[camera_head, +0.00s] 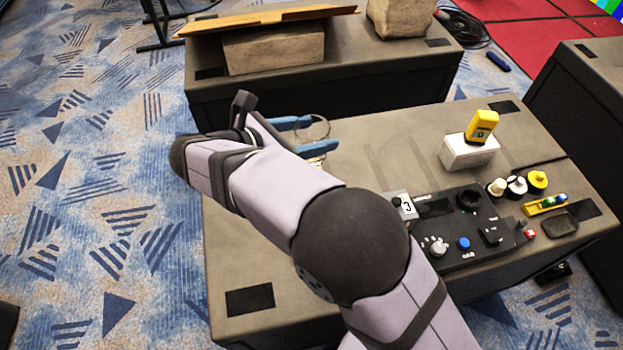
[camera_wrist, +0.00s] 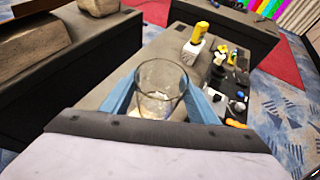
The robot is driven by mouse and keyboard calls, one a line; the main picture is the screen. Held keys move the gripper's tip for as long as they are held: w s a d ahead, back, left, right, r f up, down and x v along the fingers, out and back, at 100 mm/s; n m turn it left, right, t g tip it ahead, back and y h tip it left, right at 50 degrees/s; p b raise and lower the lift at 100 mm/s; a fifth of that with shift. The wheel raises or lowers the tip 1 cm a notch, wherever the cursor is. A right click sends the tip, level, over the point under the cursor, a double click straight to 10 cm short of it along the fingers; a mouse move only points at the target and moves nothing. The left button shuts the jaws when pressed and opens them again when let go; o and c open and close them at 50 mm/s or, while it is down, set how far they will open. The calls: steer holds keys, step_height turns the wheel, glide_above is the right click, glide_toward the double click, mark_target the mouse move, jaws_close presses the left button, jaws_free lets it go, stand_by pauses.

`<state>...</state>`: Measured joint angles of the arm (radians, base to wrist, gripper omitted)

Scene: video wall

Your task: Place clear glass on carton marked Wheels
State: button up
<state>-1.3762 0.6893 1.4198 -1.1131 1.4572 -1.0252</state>
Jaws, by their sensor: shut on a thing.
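My gripper (camera_head: 309,136) has two blue fingers, which also show in the wrist view (camera_wrist: 160,100). It is shut on a clear glass (camera_wrist: 161,78), one finger on each side. The glass (camera_head: 314,126) is faint in the head view, over the far left part of the table; its height above the surface is hard to tell. A small white carton (camera_head: 466,153) stands on the table to the right of the gripper. A yellow device (camera_head: 482,126) sits on top of it. No wording reads as Wheels on any box.
A black control panel (camera_head: 455,228) lies front right, with small knobs and caps (camera_head: 517,186) beside it. A yellow tool (camera_head: 545,204) lies at the right. Brown boxes (camera_head: 275,50) stand on another case behind. The table between glass and white carton is clear.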

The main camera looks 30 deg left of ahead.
steer(key=shift+f+p, duration=0.6)
steer(key=shift+f, duration=4.4)
steer(key=shift+f, duration=0.1)
steer(key=o, duration=1.2)
steer(key=shift+o, duration=0.2)
steer(key=b+v, duration=0.2)
steer(key=v, duration=1)
